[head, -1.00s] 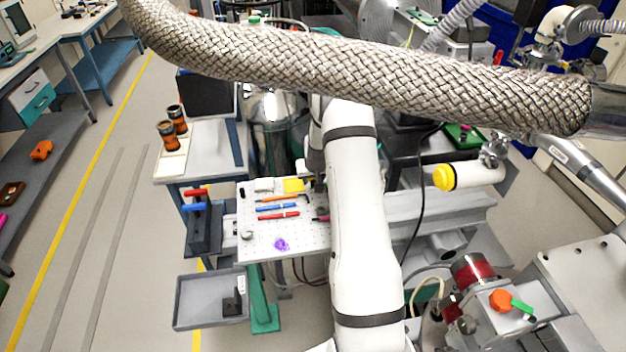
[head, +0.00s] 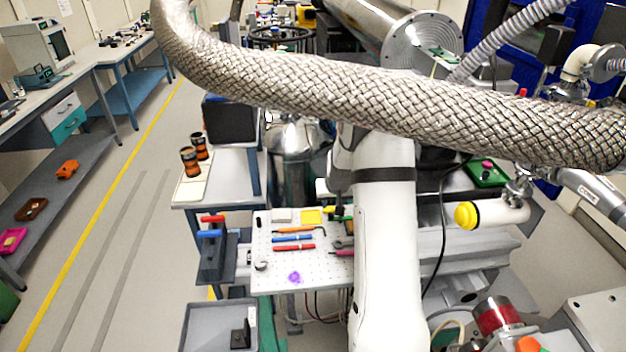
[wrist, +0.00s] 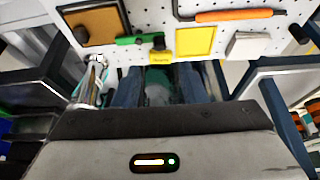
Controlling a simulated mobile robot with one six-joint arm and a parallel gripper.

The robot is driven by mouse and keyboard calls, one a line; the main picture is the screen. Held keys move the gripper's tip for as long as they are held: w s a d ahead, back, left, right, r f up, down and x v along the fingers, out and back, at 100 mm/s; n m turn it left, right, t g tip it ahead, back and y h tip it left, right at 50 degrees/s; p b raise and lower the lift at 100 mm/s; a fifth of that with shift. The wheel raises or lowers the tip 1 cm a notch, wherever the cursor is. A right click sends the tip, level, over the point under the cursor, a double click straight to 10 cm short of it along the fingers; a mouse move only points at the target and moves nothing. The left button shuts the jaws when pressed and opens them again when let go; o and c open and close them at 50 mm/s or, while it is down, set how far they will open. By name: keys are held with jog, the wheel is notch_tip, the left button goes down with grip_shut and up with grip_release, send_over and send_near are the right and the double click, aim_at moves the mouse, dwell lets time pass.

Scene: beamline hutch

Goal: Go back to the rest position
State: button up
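My white arm rises through the middle of the head view, and its upper part passes behind a braided metal hose. My gripper is hidden in that view.
The braided hose (head: 330,90) crosses the head view close to the camera. The board carries pens, a yellow square (head: 311,217) and a purple item (head: 294,277). A grey tray (head: 197,330) is below it. The left floor is open.

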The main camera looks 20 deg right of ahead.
jog(key=s+a+r+n, duration=0.2)
jog(key=s+a+r, duration=1)
jog(key=s+r, duration=0.3)
jog(key=s+a+r, duration=0.2)
jog(key=s+a, duration=0.1)
jog(key=s, duration=0.6)
jog(key=s+a+r+n+g+y, duration=0.1)
jog(key=s+a+r, duration=0.2)
jog(key=s, duration=0.6)
jog(key=shift+b, duration=0.35)
